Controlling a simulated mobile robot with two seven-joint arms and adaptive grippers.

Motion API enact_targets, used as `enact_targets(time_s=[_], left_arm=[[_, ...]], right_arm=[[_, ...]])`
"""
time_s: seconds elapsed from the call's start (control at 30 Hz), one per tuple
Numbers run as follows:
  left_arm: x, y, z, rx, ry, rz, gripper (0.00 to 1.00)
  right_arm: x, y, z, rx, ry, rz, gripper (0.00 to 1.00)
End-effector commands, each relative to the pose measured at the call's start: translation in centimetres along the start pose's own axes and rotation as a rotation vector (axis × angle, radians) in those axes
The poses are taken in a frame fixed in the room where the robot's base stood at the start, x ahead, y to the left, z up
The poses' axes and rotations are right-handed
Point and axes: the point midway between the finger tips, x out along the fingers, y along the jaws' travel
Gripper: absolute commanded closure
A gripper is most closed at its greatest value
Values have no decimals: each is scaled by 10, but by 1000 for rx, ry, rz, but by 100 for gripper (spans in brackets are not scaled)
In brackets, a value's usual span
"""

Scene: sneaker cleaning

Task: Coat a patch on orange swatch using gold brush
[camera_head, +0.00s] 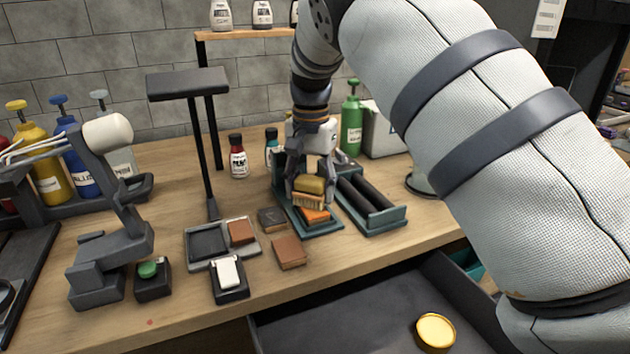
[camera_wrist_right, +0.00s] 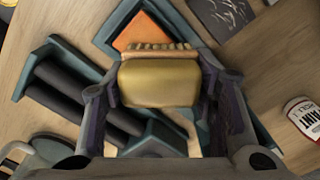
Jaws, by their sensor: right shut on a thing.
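My right gripper (camera_head: 309,176) is shut on the gold brush (camera_head: 309,186), a yellow-gold block with tan bristles facing down. The brush fills the middle of the right wrist view (camera_wrist_right: 160,82), between the two fingers. The orange swatch (camera_head: 314,215) lies in a teal tray (camera_head: 327,229) right below the brush; its orange corner shows past the bristles in the wrist view (camera_wrist_right: 143,32). The bristles are at or just above the swatch; I cannot tell whether they touch. My left gripper is not in view.
A teal rack with dark rollers (camera_head: 368,203) stands right beside the tray. A brown swatch (camera_head: 290,252) and a grey tray (camera_head: 205,243) lie to the left. A paint bottle (camera_head: 238,162) stands behind. An open drawer (camera_head: 345,315) holding a gold tin (camera_head: 435,332) is in front.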

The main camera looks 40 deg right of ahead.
Motion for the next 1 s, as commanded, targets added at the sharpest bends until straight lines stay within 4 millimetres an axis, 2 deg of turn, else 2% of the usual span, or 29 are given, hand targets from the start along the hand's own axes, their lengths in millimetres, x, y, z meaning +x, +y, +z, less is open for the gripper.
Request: enact_targets(time_s=[0.03,0.23,0.4,0.6,0.83,1.0], left_arm=[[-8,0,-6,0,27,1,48],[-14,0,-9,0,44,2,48],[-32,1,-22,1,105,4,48],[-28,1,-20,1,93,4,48],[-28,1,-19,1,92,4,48],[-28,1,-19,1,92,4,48]], right_arm=[[-9,3,3,-1,5,-11,70],[-2,10,10,-2,0,0,70],[-8,22,22,-2,1,-7,70],[1,33,32,-2,-4,5,70],[2,33,33,-2,-5,7,70],[-13,32,32,-3,-3,3,70]])
